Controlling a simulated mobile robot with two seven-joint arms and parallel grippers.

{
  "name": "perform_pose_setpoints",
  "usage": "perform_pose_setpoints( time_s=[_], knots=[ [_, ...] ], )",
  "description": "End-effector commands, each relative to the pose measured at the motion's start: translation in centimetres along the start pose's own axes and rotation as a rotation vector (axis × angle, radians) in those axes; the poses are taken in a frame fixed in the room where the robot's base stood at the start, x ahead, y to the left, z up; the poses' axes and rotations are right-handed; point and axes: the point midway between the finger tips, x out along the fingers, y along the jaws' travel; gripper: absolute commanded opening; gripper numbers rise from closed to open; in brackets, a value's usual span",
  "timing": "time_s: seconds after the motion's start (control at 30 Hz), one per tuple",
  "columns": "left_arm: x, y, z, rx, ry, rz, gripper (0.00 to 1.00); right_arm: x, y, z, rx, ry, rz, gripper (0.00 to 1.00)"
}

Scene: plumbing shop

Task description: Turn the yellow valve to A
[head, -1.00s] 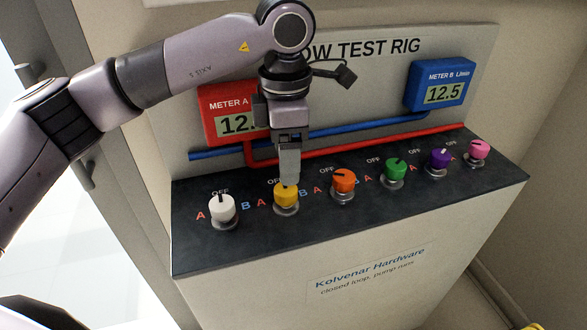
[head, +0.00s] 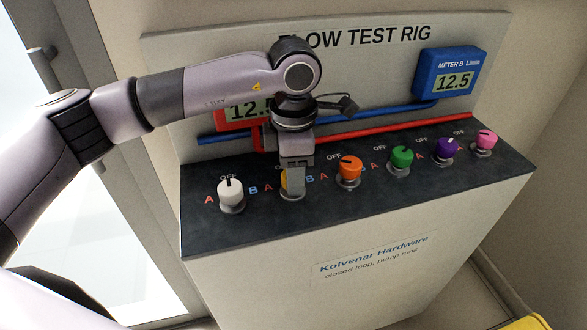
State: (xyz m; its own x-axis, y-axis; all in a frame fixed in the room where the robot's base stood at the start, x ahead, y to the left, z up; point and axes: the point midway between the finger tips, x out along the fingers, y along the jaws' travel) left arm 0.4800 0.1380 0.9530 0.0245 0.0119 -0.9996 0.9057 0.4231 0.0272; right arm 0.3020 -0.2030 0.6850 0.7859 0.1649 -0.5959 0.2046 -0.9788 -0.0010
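The yellow valve (head: 285,183) sits on the dark sloping top of the test rig, second from the left. My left gripper (head: 296,190) points down at it and covers most of the knob, so only a yellow strip shows on its left side. The fingers overlap the knob in the picture; whether they are closed on it is hidden. The knob's pointer is hidden too. A red letter A (head: 268,188) is printed to the left of the yellow valve and a blue B (head: 310,179) to its right. My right gripper is not in view.
A white knob (head: 231,192) stands close on the left and an orange knob (head: 349,171) on the right. Green (head: 401,157), purple (head: 446,149) and pink knobs (head: 485,141) follow. My arm partly hides red meter A (head: 232,124); blue meter B (head: 455,75) reads 12.5.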

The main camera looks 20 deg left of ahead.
Motion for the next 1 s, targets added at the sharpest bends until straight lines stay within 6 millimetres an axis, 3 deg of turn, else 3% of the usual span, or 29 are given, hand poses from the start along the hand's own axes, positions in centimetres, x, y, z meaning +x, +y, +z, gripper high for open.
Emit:
perform_pose_setpoints(
  time_s=[0.47, 1.0],
  knots=[
    [0.1, 0.0, 0.0, -0.077, 0.001, -0.001, 0.14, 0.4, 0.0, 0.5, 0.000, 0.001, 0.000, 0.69],
    [0.2, 0.1, 0.1, -0.536, 0.012, 0.000, 0.14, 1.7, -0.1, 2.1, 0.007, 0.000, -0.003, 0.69]
  ],
)
